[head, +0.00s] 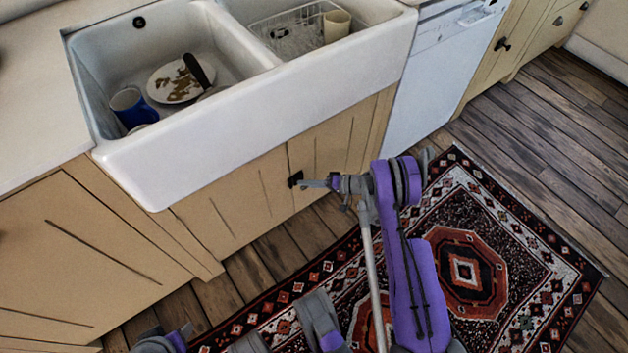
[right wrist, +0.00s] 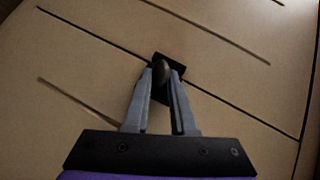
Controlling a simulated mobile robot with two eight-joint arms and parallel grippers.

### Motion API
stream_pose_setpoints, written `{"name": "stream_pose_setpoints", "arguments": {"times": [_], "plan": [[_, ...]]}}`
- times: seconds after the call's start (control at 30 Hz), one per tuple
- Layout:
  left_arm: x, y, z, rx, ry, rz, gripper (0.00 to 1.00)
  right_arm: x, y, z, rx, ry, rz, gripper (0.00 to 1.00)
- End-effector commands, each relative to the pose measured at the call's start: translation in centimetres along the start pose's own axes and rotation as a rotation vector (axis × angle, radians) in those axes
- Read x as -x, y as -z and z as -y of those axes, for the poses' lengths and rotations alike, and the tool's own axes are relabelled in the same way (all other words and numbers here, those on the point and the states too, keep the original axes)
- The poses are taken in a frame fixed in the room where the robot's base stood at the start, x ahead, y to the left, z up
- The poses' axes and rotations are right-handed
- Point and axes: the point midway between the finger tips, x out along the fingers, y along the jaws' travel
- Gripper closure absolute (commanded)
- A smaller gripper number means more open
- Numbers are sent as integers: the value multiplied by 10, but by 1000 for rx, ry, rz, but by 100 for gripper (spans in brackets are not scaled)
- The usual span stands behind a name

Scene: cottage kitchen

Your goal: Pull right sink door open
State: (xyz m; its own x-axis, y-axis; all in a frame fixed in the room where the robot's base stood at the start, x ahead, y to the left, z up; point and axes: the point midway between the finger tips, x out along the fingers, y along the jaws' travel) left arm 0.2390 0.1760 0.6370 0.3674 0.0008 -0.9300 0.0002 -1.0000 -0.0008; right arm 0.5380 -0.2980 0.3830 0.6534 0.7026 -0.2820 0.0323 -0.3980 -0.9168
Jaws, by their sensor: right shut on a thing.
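The right sink door (head: 335,143) is a tan panel below the white sink, and it looks flush with the cabinet front. Its small dark handle (head: 294,179) sits near the seam with the left sink door (head: 235,208). My right gripper (head: 304,183) reaches the handle from the right and is shut on it. In the right wrist view, both grey fingers (right wrist: 163,82) pinch the dark handle (right wrist: 163,66), and part of the handle is hidden between them. My left gripper's fingers do not show.
The white double sink (head: 240,105) overhangs the doors and holds a plate, a blue mug and a rack. A white dishwasher (head: 440,75) stands to the right. A patterned rug (head: 520,235) lies on the wood floor before the cabinets.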

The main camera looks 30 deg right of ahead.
Motion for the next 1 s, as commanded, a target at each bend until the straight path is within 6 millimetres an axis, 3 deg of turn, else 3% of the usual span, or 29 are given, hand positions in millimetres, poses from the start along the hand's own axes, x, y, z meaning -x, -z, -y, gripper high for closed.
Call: {"name": "stream_pose_setpoints", "arguments": {"times": [0.5,1.0], "plan": [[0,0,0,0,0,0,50,-3,-3,-4,-217,216,-1,100],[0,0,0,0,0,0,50,-3,-3,-4,-248,247,0,100]]}}
